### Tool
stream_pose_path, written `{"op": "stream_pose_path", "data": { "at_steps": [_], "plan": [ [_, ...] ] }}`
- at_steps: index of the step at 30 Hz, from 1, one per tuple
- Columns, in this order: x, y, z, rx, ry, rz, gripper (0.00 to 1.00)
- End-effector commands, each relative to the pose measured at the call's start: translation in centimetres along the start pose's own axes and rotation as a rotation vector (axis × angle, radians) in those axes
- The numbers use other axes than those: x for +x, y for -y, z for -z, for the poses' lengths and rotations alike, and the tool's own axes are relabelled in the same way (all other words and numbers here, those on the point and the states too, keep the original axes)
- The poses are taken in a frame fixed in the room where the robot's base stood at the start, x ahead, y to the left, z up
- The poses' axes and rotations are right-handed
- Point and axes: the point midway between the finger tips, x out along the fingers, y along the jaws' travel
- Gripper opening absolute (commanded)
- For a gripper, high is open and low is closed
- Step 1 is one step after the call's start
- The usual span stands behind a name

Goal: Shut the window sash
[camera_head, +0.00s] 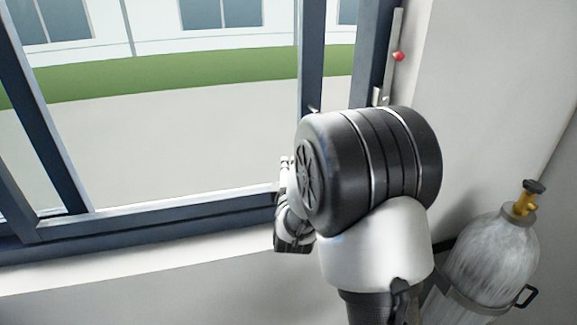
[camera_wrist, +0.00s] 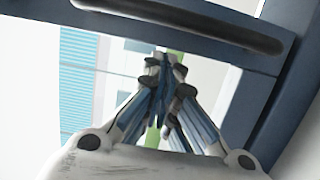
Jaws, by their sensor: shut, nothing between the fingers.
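The window sash (camera_head: 311,60) is a dark blue frame around clear glass; its right stile stands apart from the right jamb (camera_head: 374,50), with a strip of outdoors between them. In the wrist view, a dark blue bar (camera_wrist: 130,32) with a long black slot or recessed grip (camera_wrist: 185,22) crosses the top. My gripper (camera_wrist: 165,62) is shut and empty, its fingertips close to that bar's lower edge; I cannot tell whether they touch. In the head view my arm hides most of the gripper and the lower part of the sash stile.
A pale sill (camera_head: 120,262) runs below the window. A grey gas cylinder (camera_head: 492,255) with a yellow valve stands at the lower right by the wall. A metal strip with a red knob (camera_head: 398,57) is beside the jamb. Another dark upright (camera_head: 45,130) crosses the window's left side.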

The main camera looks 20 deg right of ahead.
Motion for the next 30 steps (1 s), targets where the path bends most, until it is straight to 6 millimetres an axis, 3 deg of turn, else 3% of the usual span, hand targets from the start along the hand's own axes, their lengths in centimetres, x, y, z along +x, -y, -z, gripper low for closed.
{"op": "stream_pose_path", "data": {
  "at_steps": [4,12,15,20,30],
  "plan": [
    [0.7,0.3,-2.6,0.004,0.009,-0.005,0.0],
    [2.3,0.4,-9.7,0.007,0.016,-0.009,0.0],
    [2.8,0.2,-11.4,0.006,0.014,-0.009,0.0],
    [3.0,0.0,-12.6,0.004,0.011,-0.004,0.0],
    [3.0,-0.2,-12.7,0.003,0.009,-0.003,0.0]
  ]
}}
